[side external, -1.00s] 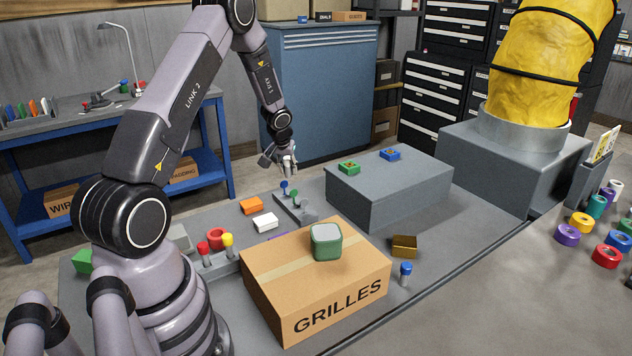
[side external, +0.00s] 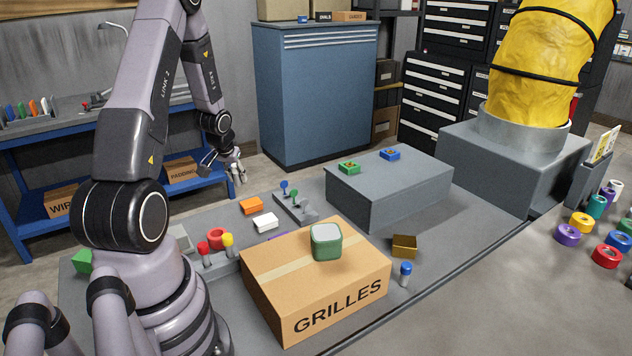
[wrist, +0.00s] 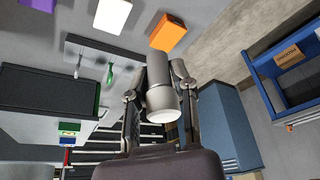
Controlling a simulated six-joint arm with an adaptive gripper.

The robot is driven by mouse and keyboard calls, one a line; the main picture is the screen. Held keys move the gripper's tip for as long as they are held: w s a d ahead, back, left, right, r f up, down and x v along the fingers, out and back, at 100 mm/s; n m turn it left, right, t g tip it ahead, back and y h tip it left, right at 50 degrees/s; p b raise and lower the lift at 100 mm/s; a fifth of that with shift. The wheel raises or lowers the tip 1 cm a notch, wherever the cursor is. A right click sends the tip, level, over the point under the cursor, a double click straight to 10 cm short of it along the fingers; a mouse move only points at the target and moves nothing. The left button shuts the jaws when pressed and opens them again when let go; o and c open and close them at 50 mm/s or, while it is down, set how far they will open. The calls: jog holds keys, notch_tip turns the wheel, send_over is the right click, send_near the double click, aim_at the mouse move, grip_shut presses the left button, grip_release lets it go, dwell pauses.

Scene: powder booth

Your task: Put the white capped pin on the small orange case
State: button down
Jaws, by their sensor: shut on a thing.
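My gripper (side external: 234,168) is shut on the white capped pin (wrist: 160,90), which has a grey body and a pale round end facing the wrist camera. In the side view the pin's pale part (side external: 241,174) hangs below the fingers. The small orange case (side external: 252,206) lies on the grey bench, below and slightly right of my gripper in that view. In the wrist view the orange case (wrist: 168,33) is beyond the pin, near the top. The pin is in the air, apart from the case, whose top looks bare.
A white case (side external: 265,221) lies beside the orange one. A grey rack (side external: 296,208) with blue and green pins stands to their right. The GRILLES carton (side external: 300,300) with a green case (side external: 326,243) is in front. A raised grey block (side external: 385,190) is farther right.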

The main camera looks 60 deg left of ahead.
send_over(253, 199)
jog(key=s+d, duration=0.1)
notch_tip(253, 199, down, 7)
jog(key=shift+s+d+f, duration=0.1)
jog(key=shift+f, duration=1.65)
jog(key=c, duration=0.9)
grip_release()
jog(key=shift+f, duration=0.15)
